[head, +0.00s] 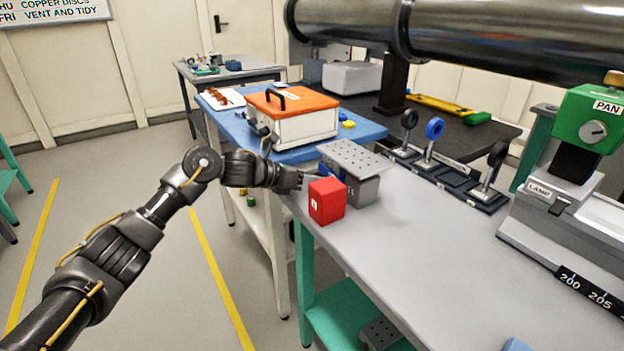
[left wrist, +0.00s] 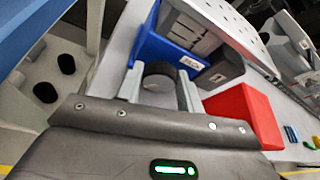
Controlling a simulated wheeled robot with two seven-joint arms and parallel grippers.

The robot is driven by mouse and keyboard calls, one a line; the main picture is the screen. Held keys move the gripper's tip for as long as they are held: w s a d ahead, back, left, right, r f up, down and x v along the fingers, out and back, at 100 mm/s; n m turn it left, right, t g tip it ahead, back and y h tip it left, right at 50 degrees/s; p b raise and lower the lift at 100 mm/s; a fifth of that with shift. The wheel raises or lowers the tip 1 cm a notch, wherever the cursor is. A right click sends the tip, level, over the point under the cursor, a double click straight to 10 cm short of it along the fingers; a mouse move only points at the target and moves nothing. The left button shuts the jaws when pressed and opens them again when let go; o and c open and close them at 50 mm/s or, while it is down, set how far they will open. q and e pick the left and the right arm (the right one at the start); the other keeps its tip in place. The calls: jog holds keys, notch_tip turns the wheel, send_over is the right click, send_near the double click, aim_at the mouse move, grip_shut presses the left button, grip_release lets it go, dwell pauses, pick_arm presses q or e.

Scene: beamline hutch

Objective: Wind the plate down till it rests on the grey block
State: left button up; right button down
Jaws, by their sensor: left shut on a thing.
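The perforated grey plate (head: 355,157) lies flat on top of a blue stand by the table's left edge; its underside shows in the left wrist view (left wrist: 225,22). The grey block (head: 364,191) is below the plate, beside the blue stand (left wrist: 165,55); it also shows in the left wrist view (left wrist: 222,72). I cannot tell whether plate and block touch. My left gripper (head: 299,180) reaches in from the left. In the left wrist view its fingers (left wrist: 160,92) are shut on a dark round knob (left wrist: 160,70) on the stand's side. My right gripper is not in view.
A red block (head: 327,201) stands just in front of the stand, close to my left gripper. An orange-lidded white box (head: 292,116) sits on the blue table behind. Lens holders (head: 433,130) stand to the right. The grey tabletop (head: 410,245) in front is clear.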

pick_arm(q)
jog(key=shift+w+a+n, duration=0.1)
jog(key=shift+n, duration=0.4)
jog(key=shift+f+n+g+h, duration=0.1)
jog(key=shift+n+g+h, duration=0.2)
jog(key=shift+n+h, duration=0.4)
jog(key=shift+n, duration=0.1)
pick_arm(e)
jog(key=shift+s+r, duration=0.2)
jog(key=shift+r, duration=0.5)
pick_arm(q)
jog(key=o, duration=1)
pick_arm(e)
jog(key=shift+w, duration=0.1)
